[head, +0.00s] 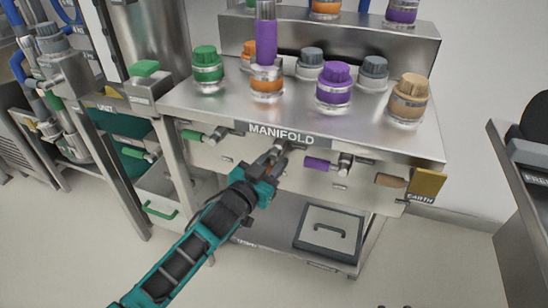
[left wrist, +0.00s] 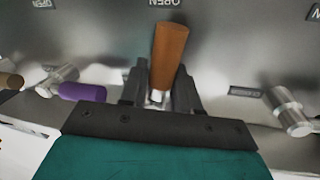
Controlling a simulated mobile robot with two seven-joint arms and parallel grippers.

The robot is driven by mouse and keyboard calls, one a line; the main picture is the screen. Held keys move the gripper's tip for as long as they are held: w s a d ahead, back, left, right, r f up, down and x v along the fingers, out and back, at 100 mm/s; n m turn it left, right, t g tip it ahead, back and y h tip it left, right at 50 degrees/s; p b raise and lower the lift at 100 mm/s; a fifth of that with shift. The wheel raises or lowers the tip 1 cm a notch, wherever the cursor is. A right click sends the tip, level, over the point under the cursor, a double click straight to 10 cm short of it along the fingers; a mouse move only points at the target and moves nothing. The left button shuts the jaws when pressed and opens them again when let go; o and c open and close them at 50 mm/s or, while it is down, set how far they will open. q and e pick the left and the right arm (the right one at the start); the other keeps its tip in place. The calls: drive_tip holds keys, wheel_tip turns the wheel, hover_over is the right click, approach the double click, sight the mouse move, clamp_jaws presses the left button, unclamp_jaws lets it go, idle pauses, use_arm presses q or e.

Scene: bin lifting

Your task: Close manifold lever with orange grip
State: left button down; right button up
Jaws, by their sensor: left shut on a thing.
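The manifold (head: 292,139) is a steel bench with levers along its front face. My left gripper (head: 276,158) is at the front face just under the MANIFOLD label and hides the orange-grip lever in the head view. In the left wrist view the orange grip (left wrist: 170,48) stands between the two fingers of the left gripper (left wrist: 164,88), which are shut on the lever near the grip's base. The grip points toward an upside-down OPEN label (left wrist: 166,3). Small dark tips at the bottom edge of the head view may be my right gripper (head: 394,306).
The purple-grip lever (head: 320,164) is beside my left gripper and also shows in the left wrist view (left wrist: 82,92). A tan-grip lever (head: 390,180) and a green-grip lever (head: 192,135) flank it. Capped bottles, including a purple one (head: 333,96), stand on top. A hatch (head: 328,228) lies below.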

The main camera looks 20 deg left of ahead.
use_arm(q)
drive_tip(key=m+p, duration=0.2)
drive_tip(key=a+r+m+p, duration=0.1)
drive_tip(key=m+p, duration=0.1)
drive_tip(key=shift+g+y, duration=0.4)
drive_tip(key=m+p, duration=0.2)
drive_tip(key=shift+a+r+m, duration=0.1)
drive_tip(key=shift+a+m, duration=0.2)
drive_tip(key=shift+a, duration=0.05)
drive_tip(key=shift+a+r+m+y+p, duration=0.1)
drive_tip(key=shift+r+m+y+p, duration=0.1)
drive_tip(key=shift+m+y+p, duration=0.5)
drive_tip(key=shift+a+r+m+g+p, duration=0.15)
drive_tip(key=shift+m+p, duration=0.1)
drive_tip(key=shift+m, duration=0.35)
drive_tip(key=shift+a+r+m+g+p, duration=0.1)
drive_tip(key=shift+m+g+p, duration=0.1)
drive_tip(key=shift+m, duration=0.4)
drive_tip(key=shift+r+m+y, duration=0.2)
drive_tip(key=shift+m+y, duration=0.1)
drive_tip(key=shift+m, duration=0.6)
drive_tip(key=shift+r+m+y+p, duration=0.25)
drive_tip(key=shift+m+p, duration=0.2)
drive_tip(key=shift+m, duration=0.25)
